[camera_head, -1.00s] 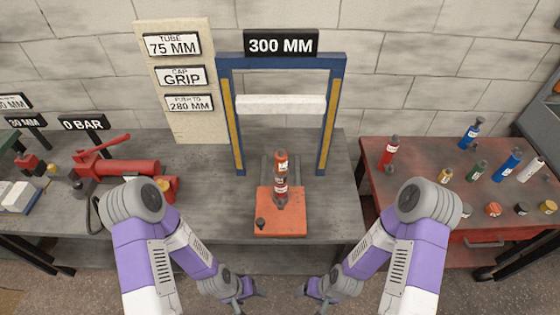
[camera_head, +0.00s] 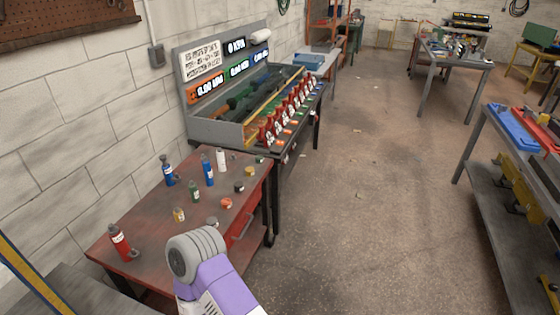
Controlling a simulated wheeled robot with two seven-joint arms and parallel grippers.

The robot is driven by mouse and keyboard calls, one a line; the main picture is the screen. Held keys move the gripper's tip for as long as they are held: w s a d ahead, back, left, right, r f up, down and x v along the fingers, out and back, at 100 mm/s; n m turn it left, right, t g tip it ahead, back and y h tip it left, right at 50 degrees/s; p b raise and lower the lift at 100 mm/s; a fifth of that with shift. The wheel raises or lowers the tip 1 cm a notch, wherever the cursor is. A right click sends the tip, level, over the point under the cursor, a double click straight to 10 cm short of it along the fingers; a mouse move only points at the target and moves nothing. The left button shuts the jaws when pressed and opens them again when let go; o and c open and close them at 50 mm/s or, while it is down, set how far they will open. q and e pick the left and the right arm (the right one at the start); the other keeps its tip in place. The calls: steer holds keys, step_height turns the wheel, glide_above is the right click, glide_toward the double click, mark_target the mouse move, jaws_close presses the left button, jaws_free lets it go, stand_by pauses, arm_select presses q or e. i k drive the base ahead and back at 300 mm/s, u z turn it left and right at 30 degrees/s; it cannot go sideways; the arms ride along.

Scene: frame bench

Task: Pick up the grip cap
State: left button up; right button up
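Several small round caps lie along the right side of the red table (camera_head: 150,225): a grey one (camera_head: 212,222), an orange-red one (camera_head: 226,203), a dark one (camera_head: 239,186), a yellow one (camera_head: 250,172) and another dark one (camera_head: 258,159). I cannot tell which is the grip cap; no readable label marks it. Neither of my grippers is in view. Only a purple and grey link of my own arm shows at the bottom, in front of the table's near edge.
Upright cylinders stand on the table: red (camera_head: 119,243), yellow (camera_head: 179,214), green (camera_head: 195,191), two blue (camera_head: 208,170) and white (camera_head: 221,159). Open floor (camera_head: 350,200) lies to the right.

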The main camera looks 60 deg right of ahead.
mark_target(259, 159)
steer(key=z, duration=2.65)
steer(key=k, duration=1)
steer(key=z, duration=1.25)
steer(key=i, duration=2.25)
steer(key=u, duration=0.55)
steer(key=i, duration=2.05)
steer(key=u, duration=1.4)
steer(key=i, duration=1.05)
steer(key=u, duration=2.2)
steer(key=i, duration=1.45)
steer(key=u, duration=0.45)
